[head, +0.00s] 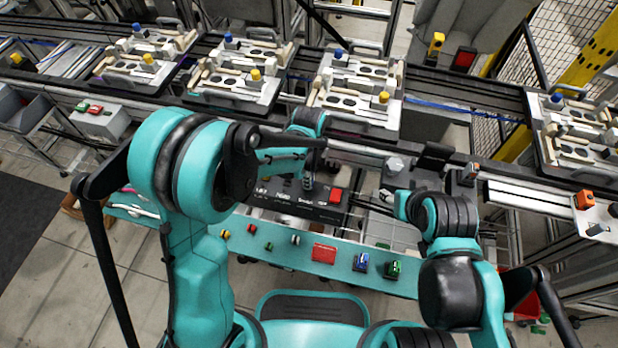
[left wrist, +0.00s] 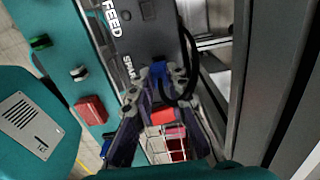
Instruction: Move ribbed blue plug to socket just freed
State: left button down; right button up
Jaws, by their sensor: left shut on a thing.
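The dark control panel (head: 270,197) carries white labels, with FEED readable in the left wrist view, and a red block-like button (head: 335,196). My left gripper (head: 308,178) is over the panel, left of the red button. In the left wrist view, my left gripper (left wrist: 158,80) is shut on the blue plug (left wrist: 158,70), close to the panel (left wrist: 140,38). A black cable loops beside the plug. The fingers hide the plug's lower part, so I cannot tell whether it sits in a socket. My right gripper (head: 385,202) hangs right of the panel; its jaw opening is unclear.
A teal shelf (head: 285,250) in front of the panel holds a red box (head: 323,253), a blue item (head: 361,262), a green item (head: 393,269) and small parts. Behind, a conveyor carries several pallet fixtures (head: 355,90) with blue and yellow knobs.

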pick_arm(q)
jog(key=shift+f+b, duration=0.3)
jog(key=shift+f, duration=0.15)
dwell(0.3)
jog(key=c, duration=1.4)
grip_release()
jog(key=shift+r, duration=0.1)
notch_tip(320, 180, up, 12)
jog(key=s+a+r+n+t, duration=0.1)
jog(key=s+a+n+t, duration=0.1)
jog(key=s+a+n, duration=0.2)
jog(key=s+a+r+n+t, duration=0.2)
jog(key=s+a+n, duration=0.3)
jog(key=n, duration=0.4)
jog(key=s+a+r+n+t, duration=0.1)
jog(key=s+a+n+t, duration=0.2)
jog(key=n, duration=0.4)
jog(key=shift+s+a+r, duration=0.15)
jog(key=shift+s+a, duration=0.2)
jog(key=shift+a, duration=0.3)
jog(key=shift+s+a+r, duration=0.1)
jog(key=shift+s+a, duration=0.2)
jog(key=shift+a, duration=0.3)
